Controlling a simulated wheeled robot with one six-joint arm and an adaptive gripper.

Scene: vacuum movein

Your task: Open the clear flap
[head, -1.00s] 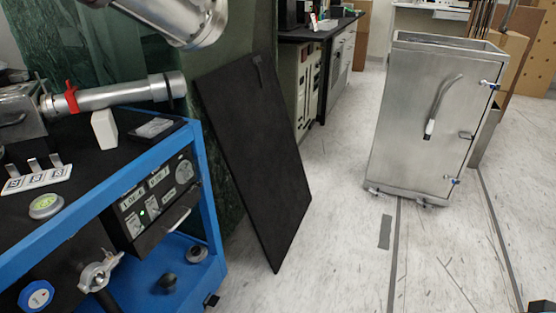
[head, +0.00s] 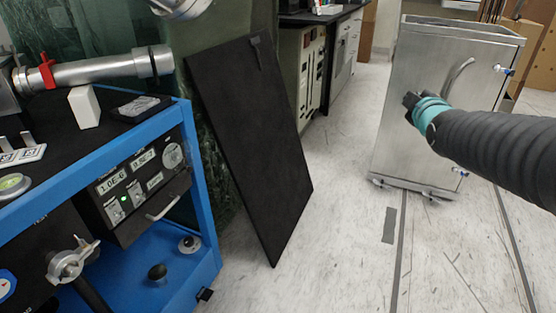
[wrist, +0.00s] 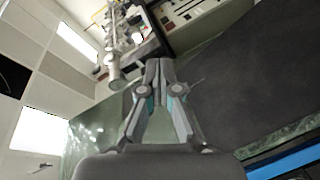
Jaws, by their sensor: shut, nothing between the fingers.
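A greenish see-through sheet (head: 110,22), which looks like the clear flap, hangs behind the blue cart at the upper left. Its strip also shows between the cart and a leaning black panel (head: 250,150). I cannot make out its edge or a handle. In the wrist view a pale green see-through surface (wrist: 95,135) lies at the lower left. My gripper (head: 408,101) is in front of the steel cabinet in the head view, right of the black panel and well apart from the sheet. In the wrist view my gripper's fingers (wrist: 158,64) are together and empty.
The blue cart (head: 207,190) with gauges and a steel tube (head: 105,68) fills the left. A steel cabinet (head: 400,130) on casters stands at the right, partly hidden by my arm. Clear floor (head: 340,220) lies between the black panel and the cabinet.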

